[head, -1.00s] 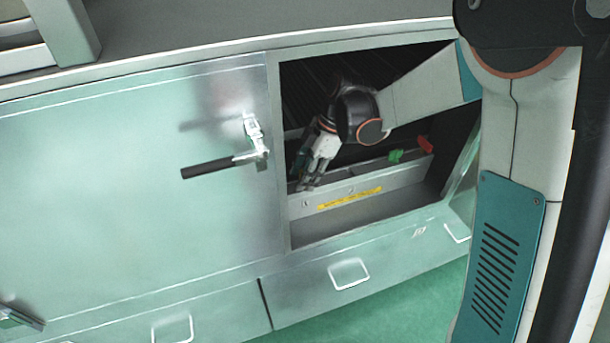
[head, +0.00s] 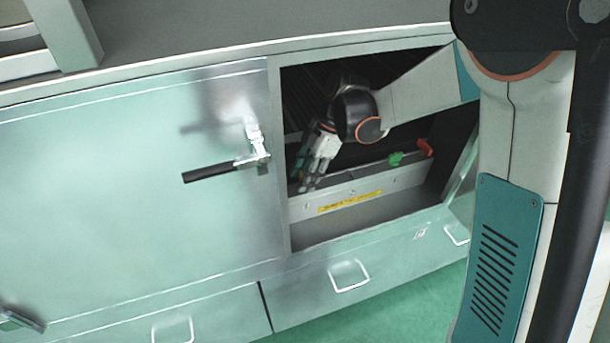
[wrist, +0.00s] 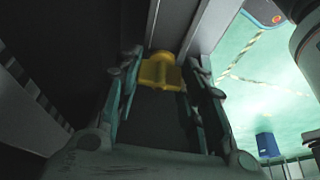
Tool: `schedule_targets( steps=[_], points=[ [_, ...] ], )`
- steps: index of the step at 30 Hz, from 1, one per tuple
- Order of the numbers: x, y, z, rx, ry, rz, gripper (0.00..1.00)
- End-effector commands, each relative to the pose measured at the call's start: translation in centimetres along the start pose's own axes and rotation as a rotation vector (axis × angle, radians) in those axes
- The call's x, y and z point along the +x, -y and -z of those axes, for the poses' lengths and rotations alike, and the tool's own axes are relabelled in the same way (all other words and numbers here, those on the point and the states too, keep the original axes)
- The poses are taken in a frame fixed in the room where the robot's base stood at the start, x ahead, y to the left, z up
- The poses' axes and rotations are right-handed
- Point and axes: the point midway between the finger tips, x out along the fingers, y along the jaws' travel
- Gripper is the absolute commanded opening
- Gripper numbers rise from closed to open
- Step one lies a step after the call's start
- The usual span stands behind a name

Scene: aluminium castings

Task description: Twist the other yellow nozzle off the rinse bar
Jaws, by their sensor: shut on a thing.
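My gripper (head: 313,183) reaches into the open cabinet bay and points down at its left side, near the light ledge (head: 345,199). In the wrist view, a yellow nozzle (wrist: 160,71) sits between the fingertips of my gripper (wrist: 162,78), which is shut on it. In the head view the nozzle is hidden by the fingers. The rinse bar cannot be clearly made out; a grey rail (wrist: 172,26) runs away just beyond the nozzle in the wrist view.
A green part (head: 395,159) and a red part (head: 425,148) stand on the ledge to the right. The bay's left edge (head: 279,165) is close to my gripper. A closed door with a black-handled latch (head: 208,170) is left of it. A blue object (wrist: 267,145) lies outside.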

Motion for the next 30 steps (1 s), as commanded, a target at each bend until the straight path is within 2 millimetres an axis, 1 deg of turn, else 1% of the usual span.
schedule_targets(
  steps=[19,30],
  points=[
    [-1.4,0.0,0.6,0.0,0.0,0.0,0.14],
    [-1.7,-0.1,0.7,0.0,0.0,0.0,0.14]
  ],
)
